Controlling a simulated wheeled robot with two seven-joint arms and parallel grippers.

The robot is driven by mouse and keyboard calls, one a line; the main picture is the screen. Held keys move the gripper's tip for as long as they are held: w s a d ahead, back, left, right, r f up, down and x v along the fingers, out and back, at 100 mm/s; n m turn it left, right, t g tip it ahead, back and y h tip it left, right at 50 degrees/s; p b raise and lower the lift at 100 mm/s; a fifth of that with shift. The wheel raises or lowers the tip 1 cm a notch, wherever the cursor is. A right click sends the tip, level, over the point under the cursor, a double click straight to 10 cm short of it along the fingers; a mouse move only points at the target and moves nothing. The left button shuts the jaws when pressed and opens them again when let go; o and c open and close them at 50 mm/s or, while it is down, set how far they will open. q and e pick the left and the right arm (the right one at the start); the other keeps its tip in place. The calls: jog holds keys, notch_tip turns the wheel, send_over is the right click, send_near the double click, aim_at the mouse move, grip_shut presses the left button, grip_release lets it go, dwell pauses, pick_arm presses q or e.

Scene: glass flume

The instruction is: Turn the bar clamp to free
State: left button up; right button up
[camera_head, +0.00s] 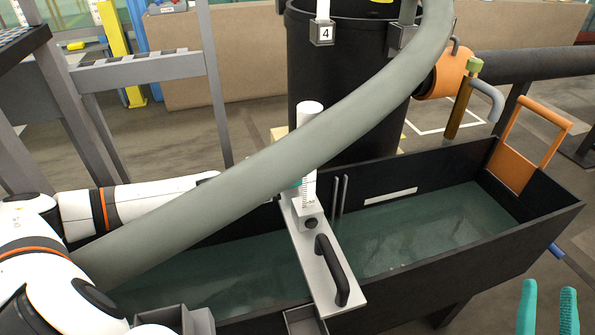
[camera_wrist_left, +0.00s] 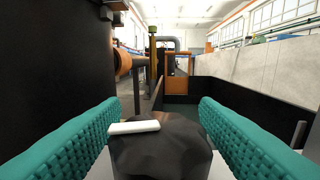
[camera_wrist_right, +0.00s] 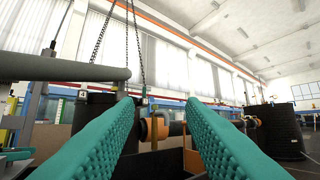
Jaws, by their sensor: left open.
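A dark, rounded knob with a white bar-shaped mark (camera_wrist_left: 134,128) fills the lower middle of the left wrist view. It lies between the two teal fingers of my left gripper (camera_wrist_left: 158,140), which are spread apart with gaps showing. In the head view a grey hose hides most of my left gripper; a bit of teal shows by the white scaled post (camera_head: 309,188). The post stands on a pale bar (camera_head: 302,240) across the flume, with a small black knob (camera_head: 311,224) and a black handle (camera_head: 332,270). My right gripper (camera_head: 548,312) is open and empty at lower right, away from the bar.
The thick grey hose (camera_head: 270,165) crosses in front of my left arm. The black flume (camera_head: 470,255) holds greenish water and has an orange gate (camera_head: 512,165) at its far end. A black tank (camera_head: 335,60) and an orange pipe fitting (camera_head: 445,75) stand behind it.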

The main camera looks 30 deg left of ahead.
pick_arm(q)
jog(key=shift+w, duration=0.1)
pick_arm(e)
jog(key=shift+r, duration=0.15)
pick_arm(q)
jog(key=c, duration=1)
jog(key=shift+r+m+g+h+p, duration=0.3)
jog(key=shift+m+g+h, duration=0.1)
jog(key=shift+m+h, duration=0.1)
jog(key=m+g+h+p, duration=0.2)
jog(key=shift+d+f+g, duration=0.15)
jog(key=shift+g, duration=0.15)
jog(key=shift+f+h, duration=0.1)
jog(key=shift+h, duration=0.2)
jog(key=o, duration=1)
jog(key=shift+s, duration=0.2)
pick_arm(e)
notch_tip(320, 180, down, 9)
jog(key=w+g+h, duration=0.1)
jog(key=g+h, duration=0.1)
jog(key=g, duration=0.4)
jog(key=shift+w+d+r, duration=0.2)
jog(key=shift+w+d, duration=0.05)
jog(key=shift+d, duration=0.2)
